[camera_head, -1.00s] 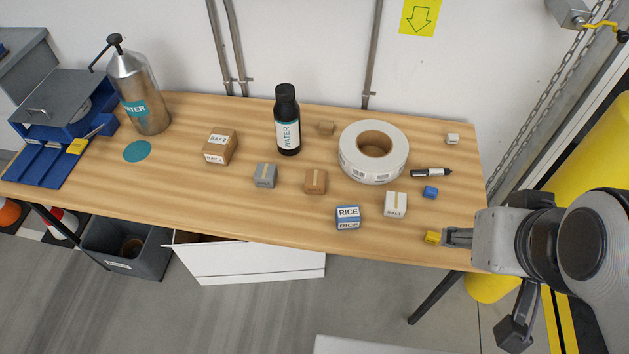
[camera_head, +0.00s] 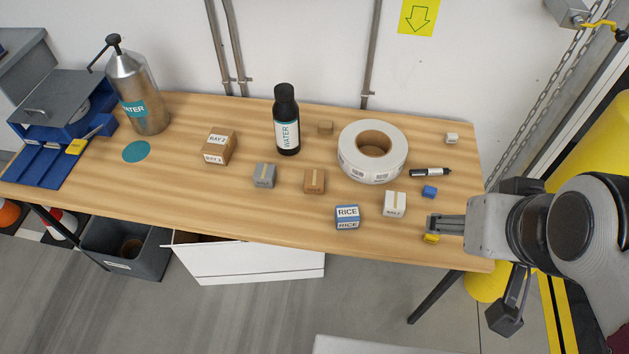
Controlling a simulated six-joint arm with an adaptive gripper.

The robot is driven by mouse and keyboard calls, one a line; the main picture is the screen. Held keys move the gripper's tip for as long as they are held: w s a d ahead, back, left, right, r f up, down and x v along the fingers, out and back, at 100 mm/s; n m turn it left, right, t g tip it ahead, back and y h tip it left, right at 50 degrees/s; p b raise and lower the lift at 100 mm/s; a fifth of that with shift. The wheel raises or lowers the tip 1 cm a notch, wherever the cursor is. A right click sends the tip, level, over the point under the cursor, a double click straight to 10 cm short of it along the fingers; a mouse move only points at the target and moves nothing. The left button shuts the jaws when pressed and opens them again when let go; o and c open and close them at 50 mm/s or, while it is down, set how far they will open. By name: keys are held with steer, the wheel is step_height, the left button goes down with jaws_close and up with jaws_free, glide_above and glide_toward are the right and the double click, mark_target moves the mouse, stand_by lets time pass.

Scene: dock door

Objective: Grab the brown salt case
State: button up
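A small brown case (camera_head: 315,181) with a tape strip on top sits mid-table; I cannot read a label on it. A white case (camera_head: 394,204) to its right has small lettering that looks like SALT. A smaller plain brown block (camera_head: 325,128) stands farther back, beside the black bottle. My gripper (camera_head: 431,225) is at the table's right front, pointing left, just by a yellow cube (camera_head: 431,238) that it partly covers. It is well to the right of the brown cases. I see nothing held, and the finger spacing is unclear.
A grey case (camera_head: 264,175), a RICE case (camera_head: 347,217), a BAY 2 box (camera_head: 220,147), a black water bottle (camera_head: 287,120), a white tape roll (camera_head: 345,165), a blue cube (camera_head: 429,191) and a marker (camera_head: 431,172) stand around.

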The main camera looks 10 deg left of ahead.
steer(key=w+a+f+t+y, duration=0.1)
steer(key=w+a+f, duration=0.1)
steer(key=w+a, duration=0.35)
steer(key=w+a+f+y, duration=0.1)
steer(key=w+a, duration=0.2)
steer(key=w, duration=0.5)
steer(key=t, duration=0.4)
glide_above(314, 181)
steer(key=s+d, duration=0.2)
steer(key=s, duration=0.1)
step_height(314, 181, down, 22)
steer(key=f, duration=0.2)
steer(key=s+a+f+t, duration=0.1)
steer(key=f, duration=0.1)
steer(key=s+f+t+h, duration=0.1)
steer(key=f, duration=0.1)
steer(key=shift+a+f, duration=0.2)
steer(key=shift+a, duration=0.1)
steer(key=shift+s+f+n+t, duration=0.4)
steer(key=shift+f, duration=0.1)
steer(key=shift+x, duration=1.3)
